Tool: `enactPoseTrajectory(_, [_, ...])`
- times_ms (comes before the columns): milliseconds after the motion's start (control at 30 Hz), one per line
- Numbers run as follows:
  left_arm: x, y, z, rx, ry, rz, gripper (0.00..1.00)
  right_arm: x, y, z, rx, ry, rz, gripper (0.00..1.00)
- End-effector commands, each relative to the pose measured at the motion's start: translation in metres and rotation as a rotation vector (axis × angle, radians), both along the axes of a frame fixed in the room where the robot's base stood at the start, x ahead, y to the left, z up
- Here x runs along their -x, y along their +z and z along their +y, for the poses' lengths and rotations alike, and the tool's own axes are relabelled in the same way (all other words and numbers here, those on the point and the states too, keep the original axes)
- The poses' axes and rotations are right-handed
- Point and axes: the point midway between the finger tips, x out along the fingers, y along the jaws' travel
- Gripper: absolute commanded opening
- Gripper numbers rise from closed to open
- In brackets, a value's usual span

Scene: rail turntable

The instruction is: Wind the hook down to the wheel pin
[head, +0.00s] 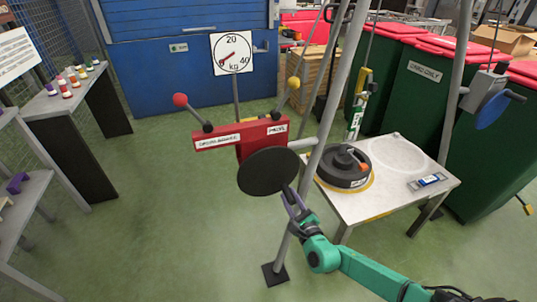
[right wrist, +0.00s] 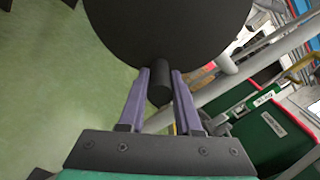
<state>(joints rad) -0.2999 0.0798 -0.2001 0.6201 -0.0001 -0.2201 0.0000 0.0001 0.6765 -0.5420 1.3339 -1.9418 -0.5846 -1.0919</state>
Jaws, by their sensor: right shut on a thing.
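A red winch box (head: 262,137) with a black crank disc (head: 268,171) stands in the middle of the head view. My right gripper (head: 291,199) is at the disc's lower right edge, shut on the dark crank handle (right wrist: 159,85), which shows between its purple fingers in the right wrist view. A yellow hook block (head: 363,82) hangs on a line, with a green and white piece (head: 355,120) below it. Beneath is a black wheel (head: 343,168) on a white table (head: 385,203). The pin and its gap to the hook are too small to tell. My left gripper is not in view.
Grey frame legs (head: 318,140) rise beside the winch. A round dial (head: 231,53) stands behind it. A blue crank disc (head: 492,110) is at the right, before green bins (head: 425,95). Shelves (head: 72,100) line the left. The floor between is clear.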

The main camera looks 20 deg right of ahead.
Motion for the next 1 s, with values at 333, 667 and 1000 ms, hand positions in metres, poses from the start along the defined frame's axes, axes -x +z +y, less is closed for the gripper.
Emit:
enactPoseTrajectory(333, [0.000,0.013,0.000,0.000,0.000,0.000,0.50,-0.002,0.014,-0.013,0.148,-0.007,-0.007,0.00])
enactPoseTrajectory(667, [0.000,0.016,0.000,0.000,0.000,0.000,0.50,-0.002,0.016,-0.016,0.207,-0.007,-0.008,0.00])
enactPoseTrajectory(1000, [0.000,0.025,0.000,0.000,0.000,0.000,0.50,-0.002,0.025,-0.021,0.288,-0.007,-0.010,0.00])
